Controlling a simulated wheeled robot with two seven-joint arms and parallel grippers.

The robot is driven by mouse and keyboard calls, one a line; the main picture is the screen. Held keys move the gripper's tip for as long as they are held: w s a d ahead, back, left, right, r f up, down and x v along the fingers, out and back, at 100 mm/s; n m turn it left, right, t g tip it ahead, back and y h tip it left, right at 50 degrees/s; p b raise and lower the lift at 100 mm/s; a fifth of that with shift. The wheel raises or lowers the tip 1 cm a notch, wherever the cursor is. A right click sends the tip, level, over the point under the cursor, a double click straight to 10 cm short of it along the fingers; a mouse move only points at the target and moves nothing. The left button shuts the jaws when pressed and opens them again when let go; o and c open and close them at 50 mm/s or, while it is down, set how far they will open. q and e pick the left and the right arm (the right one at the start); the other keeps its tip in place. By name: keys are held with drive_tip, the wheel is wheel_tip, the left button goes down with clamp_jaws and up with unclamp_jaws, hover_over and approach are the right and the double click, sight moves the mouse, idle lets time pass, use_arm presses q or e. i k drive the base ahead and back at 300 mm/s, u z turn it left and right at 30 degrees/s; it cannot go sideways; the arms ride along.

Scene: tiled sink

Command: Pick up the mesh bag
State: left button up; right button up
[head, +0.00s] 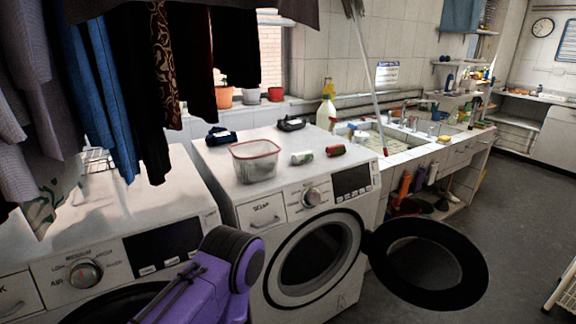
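I cannot clearly make out a mesh bag in the head view. A see-through, box-shaped container with a red rim (255,161) stands on top of the right washing machine (225,172); I cannot tell whether its walls are mesh. A small dark blue item (220,136) and a black item (291,124) lie behind it, too small to identify. A purple and black link of my arm shows at the bottom, in front of the machines. Neither of my grippers is in view.
Two small cans (302,158) (336,150) lie right of the container. The right machine's round door (428,272) hangs open over the floor. Clothes (120,90) hang at upper left. A spray bottle (327,105) stands near the sink (400,140).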

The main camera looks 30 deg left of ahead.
sight(254, 161)
drive_tip(key=z, duration=0.6)
drive_tip(key=i, duration=1.45)
drive_tip(key=u, duration=0.55)
